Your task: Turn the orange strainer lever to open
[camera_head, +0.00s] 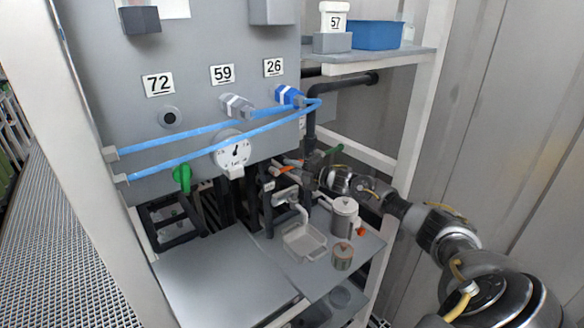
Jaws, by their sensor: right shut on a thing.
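The orange strainer lever (291,162) shows as a short orange bar among dark pipes, below and right of the round gauge. My right gripper (312,171) reaches in from the right and is shut at the lever's right end. The fingers are small and dark here, and they partly hide the lever and its valve body. My left gripper is not in view.
Blue hoses (215,144) cross the panel.

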